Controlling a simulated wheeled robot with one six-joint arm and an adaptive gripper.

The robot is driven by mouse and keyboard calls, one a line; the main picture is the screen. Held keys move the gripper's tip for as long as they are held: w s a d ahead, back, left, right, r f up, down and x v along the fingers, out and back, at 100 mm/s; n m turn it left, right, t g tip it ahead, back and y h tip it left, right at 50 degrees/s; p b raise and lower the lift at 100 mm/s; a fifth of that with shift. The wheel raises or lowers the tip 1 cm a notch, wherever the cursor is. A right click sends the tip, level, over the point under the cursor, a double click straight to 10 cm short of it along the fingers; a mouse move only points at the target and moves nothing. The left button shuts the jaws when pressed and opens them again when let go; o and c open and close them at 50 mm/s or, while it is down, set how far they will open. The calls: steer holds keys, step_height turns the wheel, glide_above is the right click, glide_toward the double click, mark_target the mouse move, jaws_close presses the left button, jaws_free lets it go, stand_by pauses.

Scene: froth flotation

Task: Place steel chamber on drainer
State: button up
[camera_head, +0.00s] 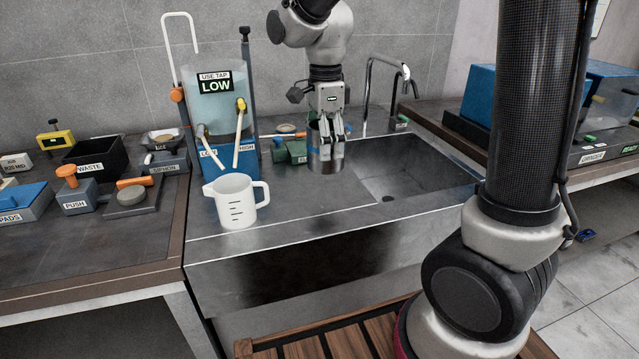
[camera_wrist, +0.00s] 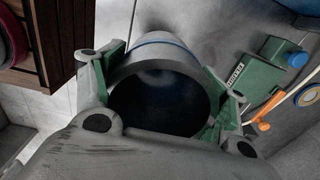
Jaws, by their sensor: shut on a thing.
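The steel chamber (camera_head: 323,160) is a grey open-topped cylinder with a blue band. My gripper (camera_head: 328,128) is shut on it and holds it upright over the sink unit, near the left edge of the basin. In the wrist view my gripper (camera_wrist: 165,110) has its green-padded fingers on both sides of the chamber (camera_wrist: 155,65), and its dark mouth faces the camera. The ribless steel surface left of the basin (camera_head: 330,205) looks like the drainer. I cannot tell whether the chamber's base touches it.
A white measuring jug (camera_head: 236,201) stands on the front left of the sink unit. Behind it is the blue-based water tank (camera_head: 215,100) with levers. The sink basin (camera_head: 415,180) is empty, with a tap (camera_head: 372,85) behind.

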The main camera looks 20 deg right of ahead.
step_height(320, 180, down, 9)
stand_by(0.4)
steer(key=o, duration=1.9)
steer(key=shift+f, duration=0.15)
steer(key=shift+o, duration=0.2)
step_height(320, 180, up, 12)
steer(key=s+d+r+n+t, duration=0.2)
steer(key=s+d+n, duration=0.5)
steer(key=s+n, duration=0.2)
steer(key=s+d+r+n+t, duration=0.2)
steer(key=s+d+n, duration=0.6)
steer(key=s, duration=0.3)
steer(key=shift+n, duration=0.5)
